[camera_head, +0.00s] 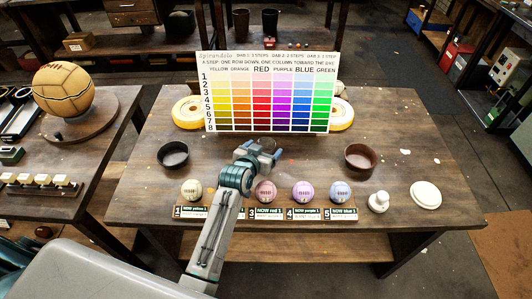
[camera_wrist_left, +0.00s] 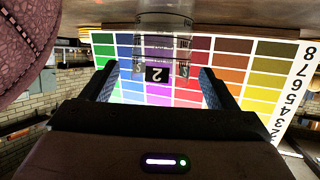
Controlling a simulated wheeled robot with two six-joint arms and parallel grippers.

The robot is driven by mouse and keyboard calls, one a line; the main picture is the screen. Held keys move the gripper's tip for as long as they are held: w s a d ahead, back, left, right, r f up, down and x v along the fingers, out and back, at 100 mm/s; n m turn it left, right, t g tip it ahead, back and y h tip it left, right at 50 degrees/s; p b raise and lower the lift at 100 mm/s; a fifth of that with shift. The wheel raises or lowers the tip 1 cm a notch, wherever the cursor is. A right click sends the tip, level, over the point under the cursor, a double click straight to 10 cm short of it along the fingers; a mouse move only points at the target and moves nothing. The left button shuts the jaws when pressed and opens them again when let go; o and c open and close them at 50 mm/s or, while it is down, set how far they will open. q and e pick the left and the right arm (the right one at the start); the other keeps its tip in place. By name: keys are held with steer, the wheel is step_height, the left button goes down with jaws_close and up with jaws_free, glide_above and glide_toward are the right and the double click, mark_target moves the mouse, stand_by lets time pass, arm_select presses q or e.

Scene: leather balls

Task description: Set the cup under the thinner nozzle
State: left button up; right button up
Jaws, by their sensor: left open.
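No nozzle shows in either view. My left gripper (camera_head: 264,152) is above the middle of the wooden table, in front of the colour chart. In the left wrist view the left gripper (camera_wrist_left: 157,72) is open. A clear, round-sided shape (camera_wrist_left: 163,22) with a "2" tag shows beyond and between its fingers; I cannot tell if it is a cup or if the fingers touch it. A black bowl-like cup (camera_head: 173,155) stands left of my gripper and a brown one (camera_head: 361,160) right of it, both apart from it. My right gripper is out of view.
A colour chart (camera_head: 268,92) stands at the table's (camera_head: 420,130) back between yellow rolls. Small leather balls (camera_head: 265,191) sit along the front with labels. A large ball (camera_head: 64,89) is on the left table.

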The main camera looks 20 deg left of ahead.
mark_target(269, 143)
arm_select(q)
steer(key=p+x, duration=0.1)
steer(key=x, duration=0.2)
steer(key=shift+w+r, duration=0.1)
steer(key=shift+w+f, duration=0.4)
steer(key=shift+w, duration=0.2)
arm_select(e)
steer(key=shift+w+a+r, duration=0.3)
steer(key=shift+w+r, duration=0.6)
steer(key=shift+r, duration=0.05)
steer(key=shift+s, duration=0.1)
arm_select(q)
steer(key=shift+r, duration=0.1)
steer(key=c, duration=1.1)
steer(key=shift+c, duration=0.2)
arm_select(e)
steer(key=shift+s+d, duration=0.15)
